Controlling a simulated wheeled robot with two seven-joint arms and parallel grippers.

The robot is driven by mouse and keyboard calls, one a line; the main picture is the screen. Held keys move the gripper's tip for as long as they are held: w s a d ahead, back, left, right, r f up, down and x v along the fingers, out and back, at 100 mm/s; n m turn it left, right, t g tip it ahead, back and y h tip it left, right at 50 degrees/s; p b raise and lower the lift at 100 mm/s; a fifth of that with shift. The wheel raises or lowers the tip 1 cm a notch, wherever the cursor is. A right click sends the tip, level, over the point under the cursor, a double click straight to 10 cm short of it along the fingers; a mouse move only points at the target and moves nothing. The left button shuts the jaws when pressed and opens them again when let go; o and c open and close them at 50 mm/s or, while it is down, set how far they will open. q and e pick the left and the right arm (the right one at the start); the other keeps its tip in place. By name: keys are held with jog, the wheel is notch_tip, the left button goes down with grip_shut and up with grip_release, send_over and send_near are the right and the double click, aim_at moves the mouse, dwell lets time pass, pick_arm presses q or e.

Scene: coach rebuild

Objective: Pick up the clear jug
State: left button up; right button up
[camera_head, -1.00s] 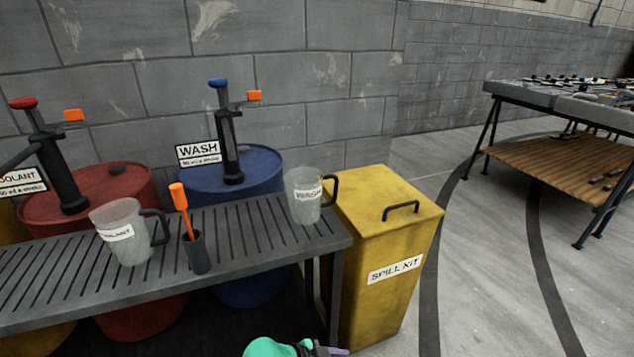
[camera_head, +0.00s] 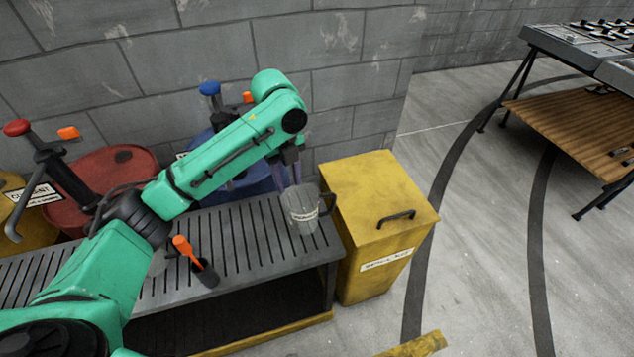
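A clear, greyish jug (camera_head: 301,212) with a label and a dark handle on its right stands upright at the right end of the slatted bench (camera_head: 237,262). My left arm reaches across from the left. Its gripper (camera_head: 290,172) points down just above the jug's rear rim. The two fingers look apart, with a gap between them; whether they touch the rim is not clear. A second clear jug (camera_head: 158,264) on the bench is mostly hidden behind my arm. My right gripper is out of view.
Red (camera_head: 118,165) and blue (camera_head: 257,180) drums with pumps stand behind. A yellow spill-kit bin (camera_head: 372,215) is close on the jug's right. A table (camera_head: 570,100) stands at the far right; the floor between is open.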

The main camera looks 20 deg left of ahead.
pick_arm(q)
send_near(291, 221)
jog(key=s, duration=0.1)
jog(key=f, duration=0.5)
jog(key=f+p, duration=0.1)
jog(key=f, duration=0.2)
jog(key=shift+w+d+f, duration=0.1)
jog(key=shift+w+d, duration=0.2)
jog(key=shift+w, duration=0.1)
jog(key=shift+c, duration=0.3)
grip_shut()
dwell(0.4)
